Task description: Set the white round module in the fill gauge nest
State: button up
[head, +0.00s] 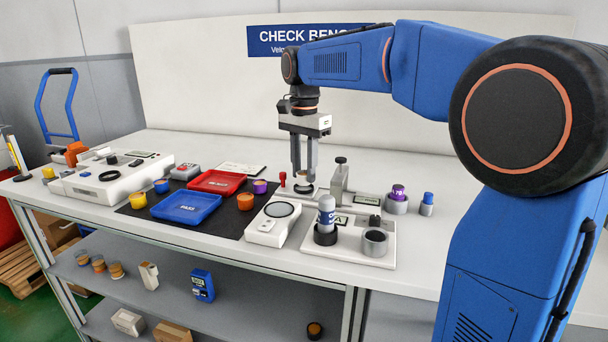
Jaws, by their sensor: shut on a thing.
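My gripper (304,173) points straight down over the back middle of the bench, at the left end of a light gauge fixture. Its jaws are shut on a small white round module (304,180), mostly hidden by the fingers. Directly under the fingertips is a dark-rimmed round seat (304,189), which looks like the fill gauge nest. I cannot tell whether the module touches the seat or hangs just above it. The gauge's grey post (340,180) with a black knob stands close to the right of the fingers.
A red-topped peg (282,180) stands just left of the gripper. A white scale (273,223) and a plate with a white-blue cylinder (326,213) lie in front. Red (217,181) and blue (186,207) trays sit left on a black mat. Grey holders (397,201) stand right.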

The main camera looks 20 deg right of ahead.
aim_at(304, 175)
jog(key=shift+f, duration=0.75)
jog(key=shift+f, duration=0.15)
jog(key=o, duration=1)
jog(key=shift+o, duration=0.2)
notch_tip(304, 175, up, 12)
jog(key=shift+s, duration=0.1)
